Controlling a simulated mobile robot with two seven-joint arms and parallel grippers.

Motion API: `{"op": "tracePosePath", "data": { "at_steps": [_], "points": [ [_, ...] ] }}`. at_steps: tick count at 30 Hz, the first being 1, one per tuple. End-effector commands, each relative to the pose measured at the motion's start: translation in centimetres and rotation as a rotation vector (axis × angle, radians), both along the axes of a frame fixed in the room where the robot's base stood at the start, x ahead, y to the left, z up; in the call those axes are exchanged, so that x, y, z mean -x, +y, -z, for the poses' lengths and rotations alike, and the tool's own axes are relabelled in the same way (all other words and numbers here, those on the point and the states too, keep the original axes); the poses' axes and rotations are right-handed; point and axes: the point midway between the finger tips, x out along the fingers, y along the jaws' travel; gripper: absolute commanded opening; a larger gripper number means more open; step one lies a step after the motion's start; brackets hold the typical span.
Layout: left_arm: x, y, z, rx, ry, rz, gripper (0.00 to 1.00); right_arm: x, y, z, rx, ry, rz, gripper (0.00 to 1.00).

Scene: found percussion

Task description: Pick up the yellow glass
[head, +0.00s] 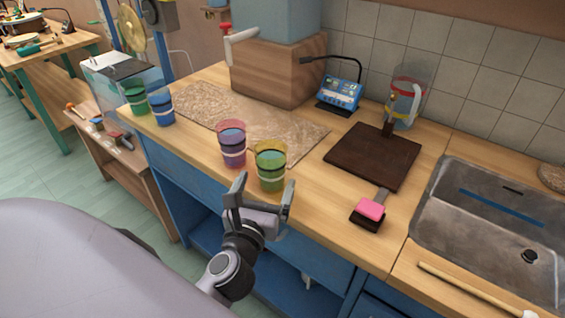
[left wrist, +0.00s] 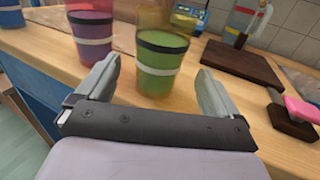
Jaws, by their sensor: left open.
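The yellow glass (head: 270,160) stands upright on the wooden counter, with green liquid and a dark band around it. In the left wrist view the yellow glass (left wrist: 160,62) stands ahead, in line with the gap between my fingers. My left gripper (head: 265,188) is open and empty at the counter's front edge, just short of the glass. Its open fingers also show in the left wrist view (left wrist: 158,75). I cannot tell whether either finger touches the glass. My right gripper is not in view.
Blue (head: 161,106) and green (head: 137,98) glasses stand further left. A dark board (head: 373,157), a pink-topped block (head: 371,210) and a sink (head: 490,230) lie to the right.

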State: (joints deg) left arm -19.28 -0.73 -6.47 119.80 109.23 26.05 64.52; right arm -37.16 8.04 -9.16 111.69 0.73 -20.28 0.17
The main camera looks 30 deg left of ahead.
Motion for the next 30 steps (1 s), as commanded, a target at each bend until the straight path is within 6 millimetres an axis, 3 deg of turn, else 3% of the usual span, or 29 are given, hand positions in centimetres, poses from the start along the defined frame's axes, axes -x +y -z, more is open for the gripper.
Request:
{"op": "tracePosePath", "data": {
  "at_steps": [11,21,30],
  "points": [
    [-2.3,0.9,0.0,0.019,-0.003,-0.004,0.95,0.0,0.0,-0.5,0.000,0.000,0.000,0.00],
    [-6.1,2.3,0.2,0.019,-0.002,-0.003,0.95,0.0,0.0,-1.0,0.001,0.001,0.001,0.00],
    [-6.7,2.6,0.3,0.020,-0.001,-0.003,0.95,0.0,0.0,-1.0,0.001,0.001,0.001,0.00]
  ]
}}
